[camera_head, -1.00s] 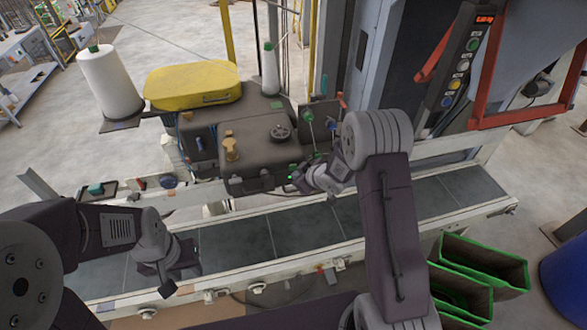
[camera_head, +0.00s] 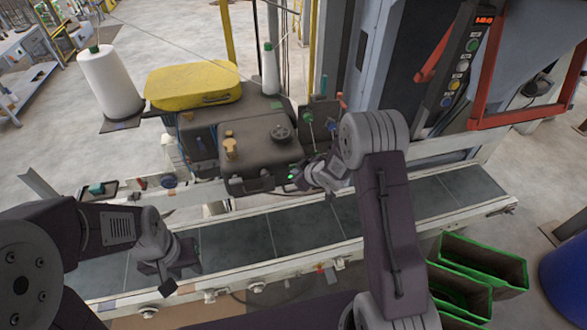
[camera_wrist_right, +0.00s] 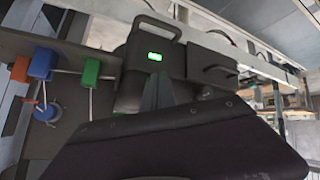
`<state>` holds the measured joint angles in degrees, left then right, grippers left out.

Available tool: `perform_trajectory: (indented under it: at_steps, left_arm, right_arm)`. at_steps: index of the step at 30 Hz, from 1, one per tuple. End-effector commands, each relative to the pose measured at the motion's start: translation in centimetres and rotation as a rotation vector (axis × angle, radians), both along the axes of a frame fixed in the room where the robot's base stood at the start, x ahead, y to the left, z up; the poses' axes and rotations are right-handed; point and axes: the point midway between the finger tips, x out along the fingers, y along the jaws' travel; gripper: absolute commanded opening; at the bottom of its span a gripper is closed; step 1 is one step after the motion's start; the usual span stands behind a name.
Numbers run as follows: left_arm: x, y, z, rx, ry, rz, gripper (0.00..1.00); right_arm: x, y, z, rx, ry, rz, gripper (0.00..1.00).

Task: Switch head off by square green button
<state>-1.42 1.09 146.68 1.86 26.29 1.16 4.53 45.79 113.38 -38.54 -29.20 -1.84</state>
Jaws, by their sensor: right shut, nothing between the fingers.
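The sewing head (camera_head: 250,148) is a dark box beside the conveyor in the head view. A small square green button (camera_wrist_right: 154,57) glows on a dark housing in the right wrist view; a green glow (camera_head: 291,177) also shows at the head's lower right corner in the head view. My right gripper (camera_wrist_right: 158,80) is shut and empty, its tips just below the button in the picture. I cannot tell the exact gap; it also shows in the head view (camera_head: 304,178). My left gripper (camera_head: 172,266) hangs over the conveyor's left part, far from the head; its jaws are unclear.
The conveyor belt (camera_head: 235,240) runs along the front, empty. Coloured knobs (camera_wrist_right: 43,63) on a plate stand left of the button in the wrist view. A panel with round buttons (camera_head: 463,65), a red frame (camera_head: 520,115) and green-edged bags (camera_head: 485,262) are at the right.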

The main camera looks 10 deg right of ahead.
Motion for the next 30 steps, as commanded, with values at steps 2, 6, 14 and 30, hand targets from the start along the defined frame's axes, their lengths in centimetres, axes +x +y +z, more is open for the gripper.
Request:
perform_trajectory:
  at_steps: [2,6,14,30]
  left_arm:
    - [0.0,0.0,0.1,0.000,0.000,0.000,0.36]
    - [0.0,0.0,0.2,0.000,0.000,0.000,0.36]
    - [0.0,0.0,0.2,0.000,0.000,0.000,0.36]
    - [0.0,0.0,-0.7,0.000,0.000,0.000,0.36]
  right_arm:
    - [0.1,0.0,0.0,0.000,0.000,0.000,0.00]
    - [0.2,0.0,0.0,0.000,0.001,0.000,0.00]
    - [0.4,0.0,0.0,-0.001,0.000,0.001,0.00]
    - [-1.5,0.0,0.0,-0.001,0.000,0.001,0.00]
